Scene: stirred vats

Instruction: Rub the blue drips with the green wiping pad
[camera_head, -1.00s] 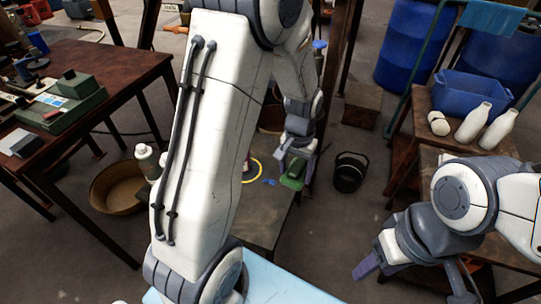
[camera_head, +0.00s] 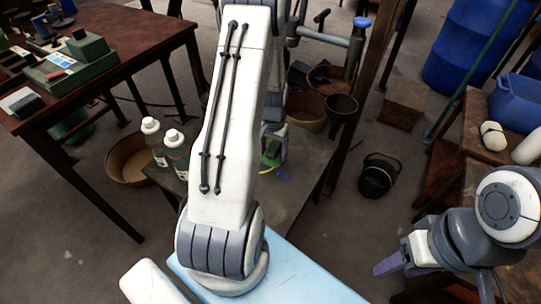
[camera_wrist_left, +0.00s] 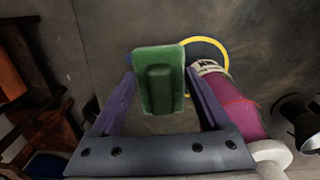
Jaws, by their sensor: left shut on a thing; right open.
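The green wiping pad (camera_wrist_left: 160,80) sits between the purple fingers of my left gripper (camera_wrist_left: 164,88), which is shut on it, in the left wrist view. In the head view my own arm hides most of this gripper (camera_head: 274,148), and only a little of the pad (camera_head: 269,158) shows. The blue drips (camera_head: 284,177) lie on the grey bench top (camera_head: 305,165), just right of and nearer than the pad. I cannot tell whether the pad touches the bench. My right gripper (camera_head: 436,278) is open and empty at the lower right, away from the bench.
Two white-capped bottles (camera_head: 173,150) stand at the bench's left. A yellow ring (camera_wrist_left: 222,50) and a magenta labelled container (camera_wrist_left: 232,98) are close to the left gripper in the wrist view. A black bucket (camera_head: 377,178) stands on the floor to the right.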

